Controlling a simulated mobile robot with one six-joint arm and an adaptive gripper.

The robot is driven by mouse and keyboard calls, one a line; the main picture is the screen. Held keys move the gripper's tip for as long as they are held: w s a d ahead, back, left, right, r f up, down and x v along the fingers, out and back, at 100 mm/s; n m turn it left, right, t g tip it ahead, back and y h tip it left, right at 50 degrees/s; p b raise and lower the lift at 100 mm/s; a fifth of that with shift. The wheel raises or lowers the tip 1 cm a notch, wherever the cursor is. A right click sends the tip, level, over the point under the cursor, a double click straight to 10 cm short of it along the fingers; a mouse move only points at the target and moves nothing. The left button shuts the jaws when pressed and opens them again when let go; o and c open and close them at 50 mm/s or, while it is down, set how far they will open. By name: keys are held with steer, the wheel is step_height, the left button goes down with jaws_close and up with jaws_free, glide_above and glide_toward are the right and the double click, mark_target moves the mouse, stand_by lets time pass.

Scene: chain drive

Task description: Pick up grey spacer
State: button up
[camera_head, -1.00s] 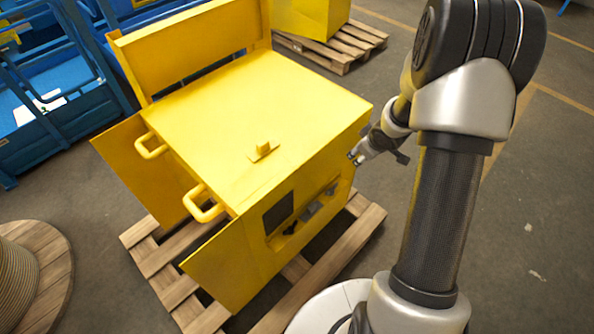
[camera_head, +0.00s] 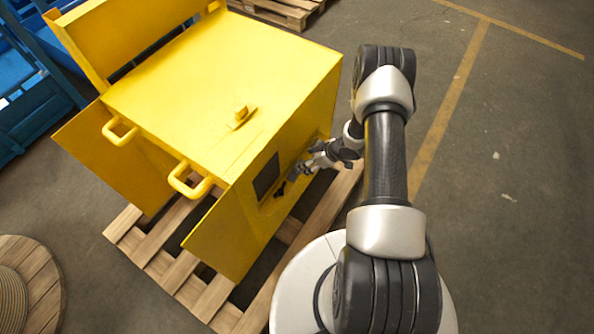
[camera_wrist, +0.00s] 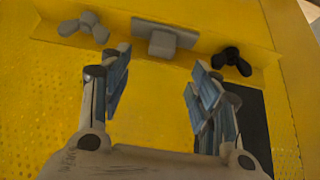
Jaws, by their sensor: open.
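A grey block with a square tab (camera_wrist: 164,38), which looks like the grey spacer, sits on the yellow ledge at the top middle of the wrist view. My gripper (camera_wrist: 160,78) is open and empty, with its fingers apart below the block in the picture. The block lies beyond the fingertips and between their lines; I cannot tell the exact gap. In the head view my gripper (camera_head: 312,162) is at the recess in the yellow cabinet's side and largely hides the block.
On the same ledge, a grey three-lobed part (camera_wrist: 84,26) lies left of the block and a black three-lobed part (camera_wrist: 232,62) right of it. The yellow cabinet (camera_head: 215,85) stands on a wooden pallet (camera_head: 160,262). Open floor (camera_head: 500,150) lies to the right.

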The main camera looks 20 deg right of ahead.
steer(key=b+x, duration=0.2)
steer(key=x, duration=0.6)
steer(key=shift+a+f+b, duration=0.15)
steer(key=shift+a+b, duration=0.05)
steer(key=shift+b, duration=0.1)
steer(key=shift+c, duration=0.4)
steer(key=c, duration=1.1)
steer(key=shift+c, duration=0.2)
